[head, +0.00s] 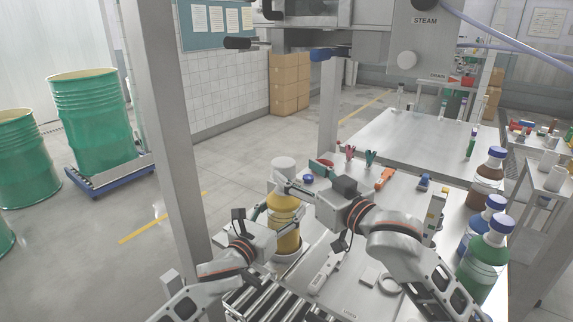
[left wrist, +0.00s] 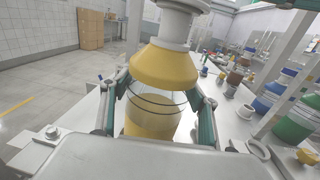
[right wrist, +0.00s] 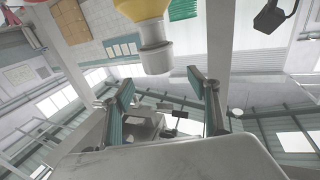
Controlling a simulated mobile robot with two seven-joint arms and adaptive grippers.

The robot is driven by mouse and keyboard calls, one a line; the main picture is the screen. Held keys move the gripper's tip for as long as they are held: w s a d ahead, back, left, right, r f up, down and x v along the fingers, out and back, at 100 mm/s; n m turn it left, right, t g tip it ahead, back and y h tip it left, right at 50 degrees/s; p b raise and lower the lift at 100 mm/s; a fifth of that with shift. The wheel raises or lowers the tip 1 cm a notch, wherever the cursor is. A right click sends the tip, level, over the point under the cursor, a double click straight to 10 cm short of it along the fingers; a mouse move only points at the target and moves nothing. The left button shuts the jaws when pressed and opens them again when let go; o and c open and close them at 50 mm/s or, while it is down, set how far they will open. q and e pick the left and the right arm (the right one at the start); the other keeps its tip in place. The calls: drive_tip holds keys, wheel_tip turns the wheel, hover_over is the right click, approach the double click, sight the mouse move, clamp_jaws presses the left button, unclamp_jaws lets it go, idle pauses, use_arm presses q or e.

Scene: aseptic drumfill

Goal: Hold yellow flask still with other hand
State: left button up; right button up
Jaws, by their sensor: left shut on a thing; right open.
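The yellow flask (head: 284,212) stands upright at the near left of the bench, with a pale neck and cap (head: 284,164). My left gripper (head: 272,222) is shut on its body from the lower left; the left wrist view shows the flask (left wrist: 152,118) between the two green-padded fingers. My right gripper (head: 287,184) is open near the flask's top, coming from the right. In the right wrist view, the flask's cap (right wrist: 155,55) appears upside down beyond the open fingers, and the space between the pads looks empty. Contact between right fingers and flask cannot be told.
Blue-capped bottles, one brown (head: 487,180) and one green (head: 484,262), stand along the bench's right edge. Small tools and coloured items lie behind the flask. A roller conveyor (head: 275,300) lies in front. A grey post (head: 172,130) rises at left.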

sight(290, 167)
drive_tip(key=x, duration=0.6)
drive_tip(key=shift+w+a, duration=0.2)
drive_tip(key=shift+w, duration=0.05)
drive_tip(key=shift+c, duration=0.2)
drive_tip(key=c, duration=1.4)
